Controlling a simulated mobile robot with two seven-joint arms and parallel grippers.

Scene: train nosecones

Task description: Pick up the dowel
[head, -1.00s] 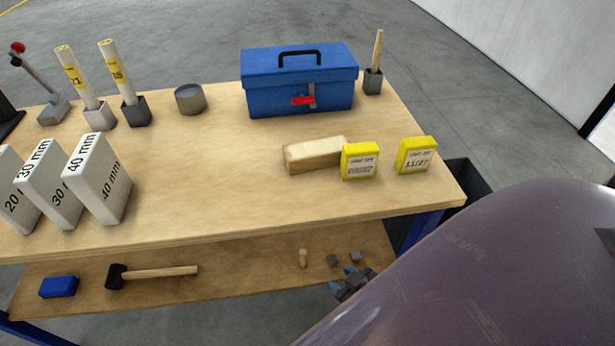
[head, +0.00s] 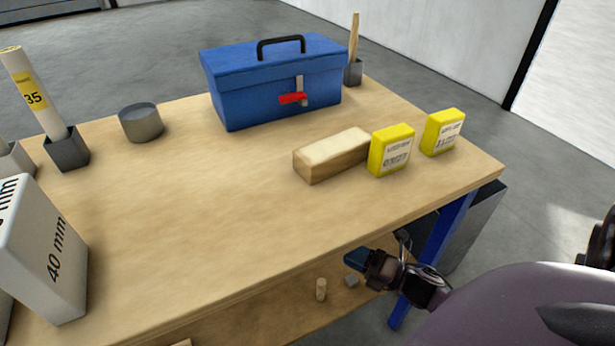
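A short, light wooden dowel (head: 321,289) stands upright on the lower shelf, below the workbench's front edge. My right gripper (head: 357,259), dark with a blue fingertip, is in front of the bench at the lower right. In the picture it is just above and to the right of the dowel, apart from it. Its finger gap is not clear from this angle, and nothing is seen held in it. A longer wooden stick (head: 354,37) stands upright in a grey holder at the bench's back right corner. My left gripper is not in view.
The bench top (head: 200,220) lies above the shelf; its blue leg (head: 437,245) is close to my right gripper. A small grey block (head: 351,281) is beside the dowel. A blue toolbox (head: 250,95), wooden block (head: 322,160) and yellow boxes (head: 391,150) stand on top.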

